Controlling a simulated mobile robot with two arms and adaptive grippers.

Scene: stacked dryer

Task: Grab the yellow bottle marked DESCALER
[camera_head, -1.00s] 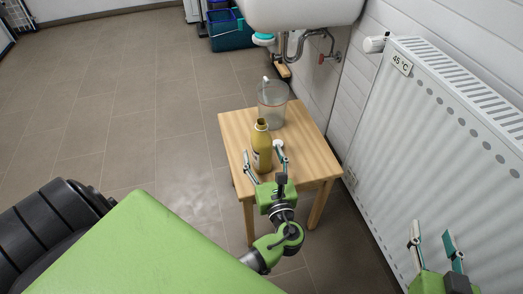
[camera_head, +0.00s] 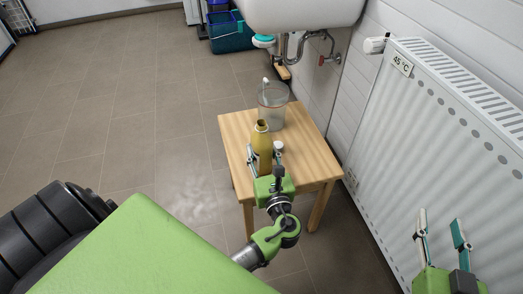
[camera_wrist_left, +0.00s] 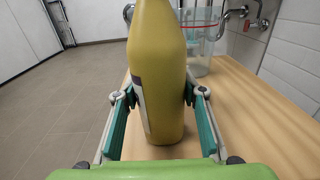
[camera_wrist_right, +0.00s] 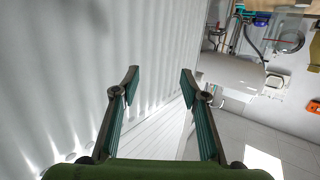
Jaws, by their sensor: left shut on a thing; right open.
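The yellow bottle (camera_head: 262,140) stands upright on a small wooden table, its open neck at the top. It fills the middle of the left wrist view (camera_wrist_left: 158,60), with a pale label edge on its left side; I cannot read the marking. My left gripper (camera_head: 264,160) is shut on the bottle, with a finger pressed to each side, as the left wrist view (camera_wrist_left: 160,100) shows. My right gripper (camera_head: 440,230) is open and empty in front of the radiator; its fingers stand apart in the right wrist view (camera_wrist_right: 158,85).
The wooden table (camera_head: 310,165) also bears a clear container (camera_head: 272,110) behind the bottle and a small white object (camera_head: 278,146) beside it. A white radiator (camera_head: 440,130) stands at the right. A sink (camera_head: 300,12) hangs behind. The tiled floor at left is clear.

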